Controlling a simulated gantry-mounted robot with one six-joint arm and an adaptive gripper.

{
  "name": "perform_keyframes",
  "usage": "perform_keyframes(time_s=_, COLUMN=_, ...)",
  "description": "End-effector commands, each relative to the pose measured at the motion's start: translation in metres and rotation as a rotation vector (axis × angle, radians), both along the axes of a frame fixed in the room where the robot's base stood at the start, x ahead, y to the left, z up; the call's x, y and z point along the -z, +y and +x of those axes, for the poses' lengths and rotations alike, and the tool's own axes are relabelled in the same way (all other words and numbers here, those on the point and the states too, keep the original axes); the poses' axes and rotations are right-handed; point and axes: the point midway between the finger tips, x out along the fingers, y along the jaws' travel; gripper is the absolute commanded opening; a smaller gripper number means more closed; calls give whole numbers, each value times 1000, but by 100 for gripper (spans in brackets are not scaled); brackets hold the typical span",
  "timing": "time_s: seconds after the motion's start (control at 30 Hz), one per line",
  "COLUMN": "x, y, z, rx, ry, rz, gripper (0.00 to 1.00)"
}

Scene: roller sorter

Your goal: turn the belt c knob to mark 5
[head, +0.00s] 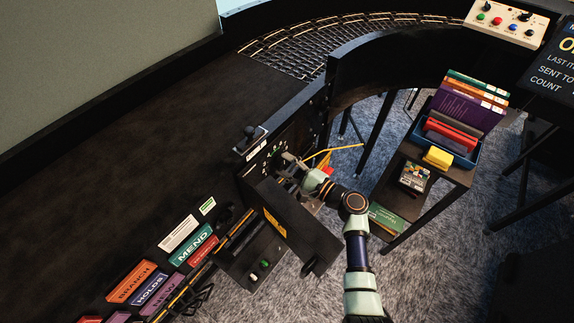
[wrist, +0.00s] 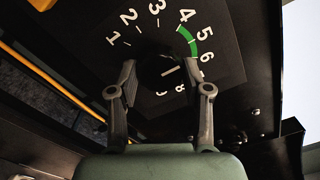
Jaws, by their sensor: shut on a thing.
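The belt c knob (wrist: 152,70) is a dark round knob on a black dial plate (wrist: 225,75) with white numerals. A green arc (wrist: 189,41) lies beside the 5, between about 4 and 6. My gripper (wrist: 165,78) is shut on the knob, one finger on each side. The fingers and the dark shade hide part of the knob and some lower numerals. In the head view my gripper (head: 287,166) reaches the dial panel (head: 257,161) and covers much of it.
An open flap (head: 300,228) hangs below the panel. A black switch box (head: 250,139) sits above it. A shelf cart with a blue bin (head: 463,157) of books stands to the right. Coloured signs, including MEND (head: 192,240), lie at lower left. The dark belt (head: 120,150) is bare.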

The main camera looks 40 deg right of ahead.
Motion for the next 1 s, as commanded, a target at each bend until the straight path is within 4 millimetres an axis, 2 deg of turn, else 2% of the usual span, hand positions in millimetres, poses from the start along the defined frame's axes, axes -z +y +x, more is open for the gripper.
perform_keyframes(time_s=0.07, x=0, y=0, z=0, rx=0, ry=0, rz=-1, gripper=14)
perform_keyframes(time_s=0.1, x=0, y=0, z=0, rx=0, ry=0, rz=-1, gripper=50)
perform_keyframes(time_s=0.23, x=0, y=0, z=0, rx=0, ry=0, rz=-1, gripper=72)
perform_keyframes(time_s=0.53, x=0, y=0, z=-1, rx=0, ry=0, rz=-2, gripper=74)
perform_keyframes(time_s=0.63, x=0, y=-2, z=-8, rx=1, ry=-1, rz=-3, gripper=74)
perform_keyframes(time_s=0.77, x=0, y=-5, z=-33, rx=5, ry=-1, rz=-2, gripper=74)
perform_keyframes(time_s=1.0, x=0, y=-13, z=-92, rx=4, ry=0, rz=-3, gripper=74)
